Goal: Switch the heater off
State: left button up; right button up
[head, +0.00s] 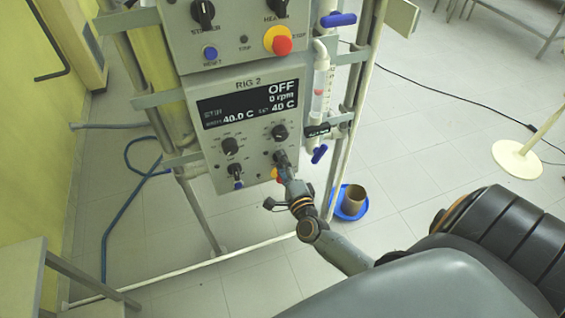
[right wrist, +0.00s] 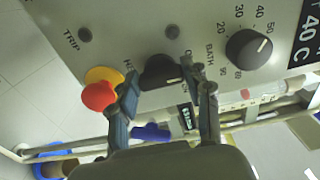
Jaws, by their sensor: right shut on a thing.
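The RIG 2 control panel (head: 212,152) is upright in the head view. Its display (head: 247,104) reads OFF, 0 rpm, 40.0 C and a set value of 40 C. The heater knob (head: 280,156) is the black knob at the panel's lower right. It shows larger in the right wrist view (right wrist: 158,70), beside a partly hidden label starting "HE". My right gripper (head: 285,168) is at this knob. In the right wrist view its two fingers (right wrist: 165,80) sit on either side of the knob, shut on it. The fingers hide part of the label. My left gripper is not in view.
A red-and-yellow stop button (right wrist: 98,94) is close beside one finger. The bath dial (right wrist: 249,48) is on the other side. A second panel (head: 235,35) is above. A blue tray (head: 362,207) with a brown pot (head: 353,198) stands on the floor behind.

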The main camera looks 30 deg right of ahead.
jog(key=shift+f, duration=0.1)
dwell(0.4)
jog(key=o, duration=1.2)
jog(key=shift+c, duration=0.2)
jog(key=v, duration=1.2)
